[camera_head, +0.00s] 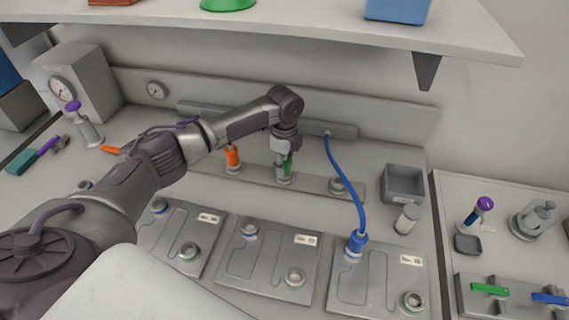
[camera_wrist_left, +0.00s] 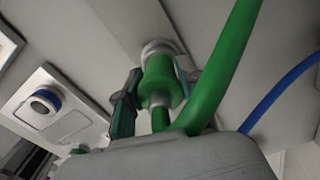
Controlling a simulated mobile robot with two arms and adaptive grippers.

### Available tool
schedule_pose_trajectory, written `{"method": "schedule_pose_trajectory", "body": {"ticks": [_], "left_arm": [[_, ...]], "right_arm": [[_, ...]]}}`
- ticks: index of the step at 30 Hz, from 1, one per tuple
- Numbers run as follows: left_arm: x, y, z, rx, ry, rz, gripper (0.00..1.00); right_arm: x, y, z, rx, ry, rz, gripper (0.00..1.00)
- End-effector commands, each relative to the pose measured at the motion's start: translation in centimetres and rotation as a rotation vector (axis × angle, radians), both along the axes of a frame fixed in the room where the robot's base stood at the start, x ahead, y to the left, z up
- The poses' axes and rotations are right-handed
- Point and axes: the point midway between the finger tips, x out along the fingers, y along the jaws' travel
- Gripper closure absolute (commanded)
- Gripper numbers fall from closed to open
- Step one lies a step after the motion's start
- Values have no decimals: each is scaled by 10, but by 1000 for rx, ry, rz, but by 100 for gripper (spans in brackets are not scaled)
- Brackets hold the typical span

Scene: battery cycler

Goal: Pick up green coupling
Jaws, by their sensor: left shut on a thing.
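The green coupling (camera_wrist_left: 159,86) is between the two fingers of my left gripper (camera_wrist_left: 158,95) in the left wrist view, with a green hose running off it. Its far end meets a pale round socket (camera_wrist_left: 160,47); I cannot tell whether it is seated or just clear of it. In the head view my left gripper (camera_head: 285,165) points down over the holder strip (camera_head: 318,187), and only a sliver of the green coupling (camera_head: 288,164) shows. My right gripper is not in view.
An orange coupling (camera_head: 232,157) stands on the strip to the left. A blue coupling (camera_head: 357,241) with a blue hose sits on the right battery plate (camera_head: 375,277). A grey bin (camera_head: 403,183) and a small jar (camera_head: 407,219) stand to the right. A shelf (camera_head: 300,30) overhangs the back.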

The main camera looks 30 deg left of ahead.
Motion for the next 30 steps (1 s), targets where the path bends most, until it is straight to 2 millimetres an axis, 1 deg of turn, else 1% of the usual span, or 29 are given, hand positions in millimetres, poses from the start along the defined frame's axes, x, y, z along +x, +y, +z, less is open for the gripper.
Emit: {"method": "schedule_pose_trajectory", "body": {"ticks": [5,8,9,10,12,18,21,25,30], "left_arm": [[2,0,14,-2,-8,0,100],[3,0,30,-2,-9,-1,100],[3,0,38,-2,-10,0,100],[3,-5,43,-3,-10,-4,100],[3,-23,50,-4,-8,-6,100],[5,-68,78,-4,-7,-5,100],[6,-87,90,-3,-6,-4,100],[7,-104,101,-3,-6,-2,100],[7,-115,109,-2,-4,0,100]], "right_arm": [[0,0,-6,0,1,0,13],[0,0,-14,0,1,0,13],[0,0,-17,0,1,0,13],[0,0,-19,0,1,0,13],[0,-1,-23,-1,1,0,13],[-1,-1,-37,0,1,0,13],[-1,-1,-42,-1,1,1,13],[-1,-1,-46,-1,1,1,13],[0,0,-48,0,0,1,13]]}}
